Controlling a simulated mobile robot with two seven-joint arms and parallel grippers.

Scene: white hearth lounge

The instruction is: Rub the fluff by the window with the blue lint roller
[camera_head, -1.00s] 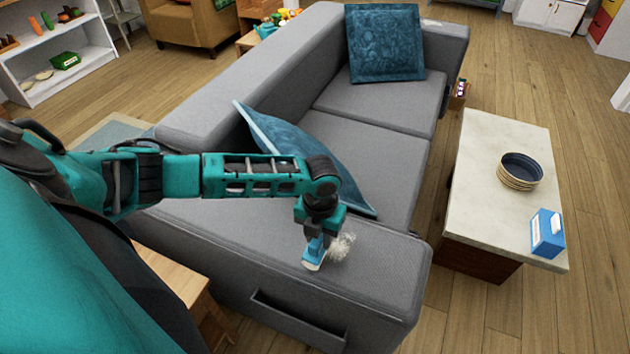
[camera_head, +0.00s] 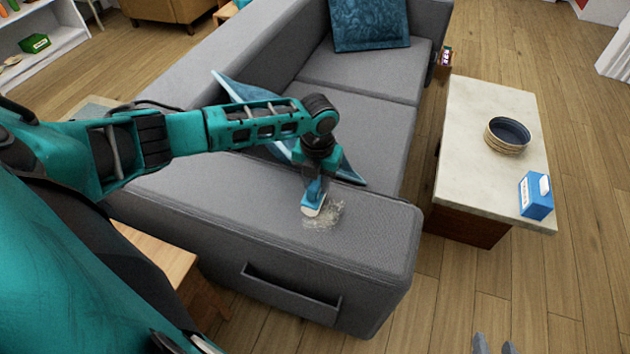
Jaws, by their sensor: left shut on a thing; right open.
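My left gripper (camera_head: 316,178) is shut on the blue lint roller (camera_head: 313,200) and holds it head down on the near arm of the grey sofa (camera_head: 260,215). The roller's pale head touches or almost touches the fluff (camera_head: 328,215), a thin, spread pale patch on the fabric, partly hidden by the roller. No window is in view.
A blue cushion (camera_head: 350,168) leans behind my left wrist; another (camera_head: 370,25) sits at the far end. A wooden side table (camera_head: 160,255) stands lower left.

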